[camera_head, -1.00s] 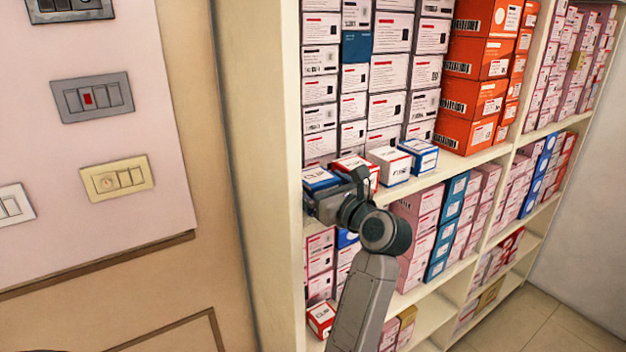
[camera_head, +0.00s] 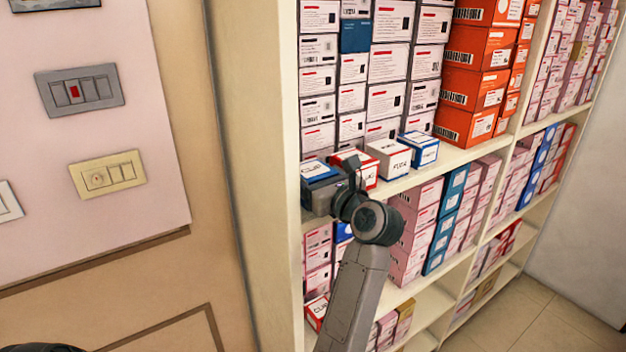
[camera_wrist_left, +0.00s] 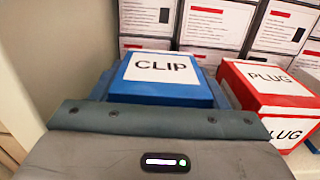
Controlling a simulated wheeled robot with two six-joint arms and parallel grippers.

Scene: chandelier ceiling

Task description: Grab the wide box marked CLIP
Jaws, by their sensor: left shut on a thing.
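The wide blue box marked CLIP (camera_wrist_left: 160,78) has a white label on top and sits just ahead of my left gripper in the left wrist view. In the head view the CLIP box (camera_head: 317,169) shows at the left end of the shelf row, partly hidden by my gripper. My left gripper (camera_head: 322,186) is shut on the CLIP box; its fingertips are mostly hidden. I cannot tell whether the box is clear of the shelf. My right gripper is not in view.
A red box marked PLUG (camera_wrist_left: 270,90) stands close on the right. A white box (camera_head: 388,160) and a blue-and-white box (camera_head: 419,149) follow along the shelf. Stacked white boxes (camera_head: 395,65) rise behind. The shelf's cream side panel (camera_head: 262,180) is close on the left.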

